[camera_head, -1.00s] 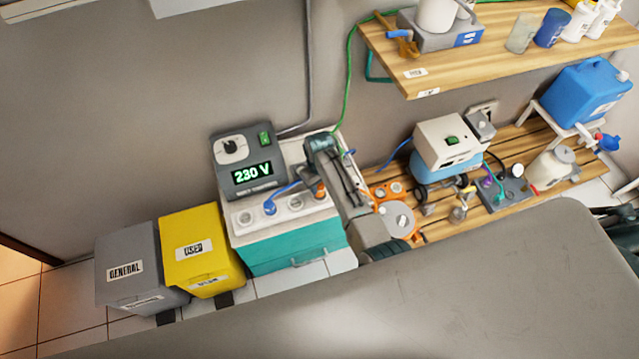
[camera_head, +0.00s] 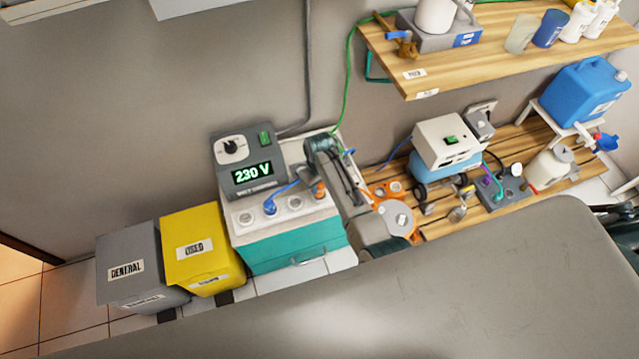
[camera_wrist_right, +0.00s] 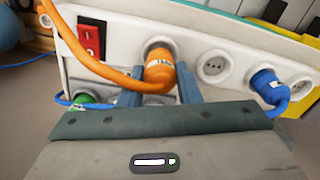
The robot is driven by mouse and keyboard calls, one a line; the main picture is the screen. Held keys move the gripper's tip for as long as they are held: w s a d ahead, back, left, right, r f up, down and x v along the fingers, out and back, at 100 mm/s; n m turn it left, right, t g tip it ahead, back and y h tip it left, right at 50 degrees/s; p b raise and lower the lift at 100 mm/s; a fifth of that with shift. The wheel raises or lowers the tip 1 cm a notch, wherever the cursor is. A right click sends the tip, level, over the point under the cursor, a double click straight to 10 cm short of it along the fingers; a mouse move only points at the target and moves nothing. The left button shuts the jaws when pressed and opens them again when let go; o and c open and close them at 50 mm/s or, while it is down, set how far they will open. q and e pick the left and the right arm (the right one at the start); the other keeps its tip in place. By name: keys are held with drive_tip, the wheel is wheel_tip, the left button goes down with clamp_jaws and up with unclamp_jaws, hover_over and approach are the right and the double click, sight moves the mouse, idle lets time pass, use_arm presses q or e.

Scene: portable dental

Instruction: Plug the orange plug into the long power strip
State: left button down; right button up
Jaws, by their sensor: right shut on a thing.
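The long power strip (camera_head: 240,222) is a white socket panel on top of a teal-fronted case, below a grey unit reading 230 V. In the right wrist view, the strip (camera_wrist_right: 228,45) has a red switch (camera_wrist_right: 92,38) and a row of round sockets. My right gripper (camera_wrist_right: 160,84) is shut on the orange plug (camera_wrist_right: 158,72), one finger on each side. The plug is at a socket face; its pins are hidden, so I cannot tell how deep it sits. The orange plug (camera_head: 319,190) is small in the head view, beside my right gripper (camera_head: 320,182). My left gripper is not in view.
A blue plug (camera_wrist_right: 268,85) sits in another socket of the strip. A green plug (camera_wrist_right: 85,97) shows at lower left. The orange cable (camera_wrist_right: 90,62) arches over the strip. Yellow (camera_head: 205,250) and grey (camera_head: 140,265) bins stand left of the case.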

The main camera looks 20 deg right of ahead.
drive_tip(key=shift+f+b, duration=0.6)
drive_tip(key=shift+f, duration=0.35)
idle(0.3)
drive_tip(key=o, duration=1.1)
wheel_tip(320, 180, up, 11)
drive_tip(key=shift+f+p, duration=0.1)
drive_tip(key=shift+p, duration=0.25)
